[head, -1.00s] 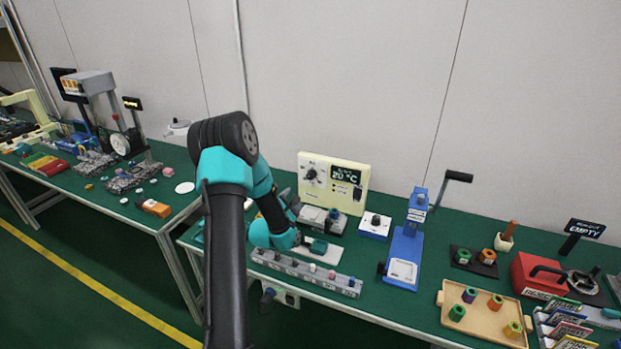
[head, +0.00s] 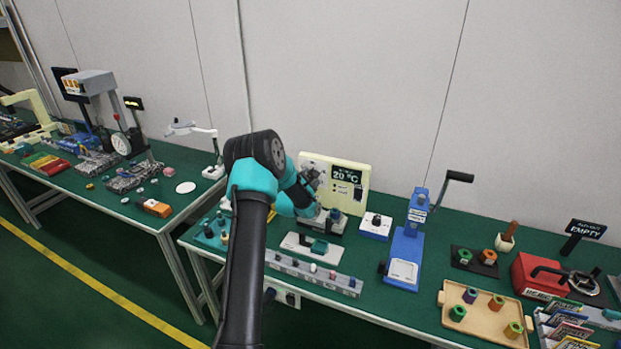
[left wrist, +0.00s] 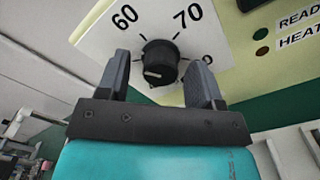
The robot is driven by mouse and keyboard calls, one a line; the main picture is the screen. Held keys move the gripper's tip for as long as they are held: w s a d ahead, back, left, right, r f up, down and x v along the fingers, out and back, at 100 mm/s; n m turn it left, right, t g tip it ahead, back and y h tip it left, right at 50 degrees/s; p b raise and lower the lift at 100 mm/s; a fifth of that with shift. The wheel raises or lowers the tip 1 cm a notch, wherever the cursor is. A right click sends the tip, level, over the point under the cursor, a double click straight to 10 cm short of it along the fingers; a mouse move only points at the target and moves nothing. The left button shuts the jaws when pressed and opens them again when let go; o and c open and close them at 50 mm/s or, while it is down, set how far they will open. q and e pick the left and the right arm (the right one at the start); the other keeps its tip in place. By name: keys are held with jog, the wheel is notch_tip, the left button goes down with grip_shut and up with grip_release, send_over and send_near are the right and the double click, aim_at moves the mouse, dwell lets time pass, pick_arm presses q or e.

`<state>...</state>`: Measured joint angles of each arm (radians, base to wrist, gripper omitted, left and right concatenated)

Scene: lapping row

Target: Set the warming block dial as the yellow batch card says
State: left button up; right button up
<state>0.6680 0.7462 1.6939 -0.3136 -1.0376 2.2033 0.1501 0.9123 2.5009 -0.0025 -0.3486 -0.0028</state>
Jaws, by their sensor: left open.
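The warming block (head: 351,199) is a cream panel on the green bench, with a display reading 20 °C. Its black dial (left wrist: 160,62) stands on a white scale plate in the left wrist view. The numbers 60 and 70 are readable there; another at right is partly hidden by a finger. The dial's white mark points to the lower left in that view. My left gripper (left wrist: 160,72) is open, one finger on each side of the dial, with no clear contact. In the head view my left gripper (head: 314,174) covers the dial. The yellow batch card cannot be clearly identified; several cards stand at bottom right.
A white box with a knob (head: 375,226) and a blue lever press (head: 405,245) stand right of the warming block. A grey strip of sockets (head: 312,273) lies along the front edge. A wooden tray (head: 478,326) and card rack (head: 545,330) are further right.

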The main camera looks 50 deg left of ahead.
pick_arm(q)
jog(key=shift+w+a, duration=0.15)
jog(key=shift+w, duration=0.25)
jog(key=c, duration=0.9)
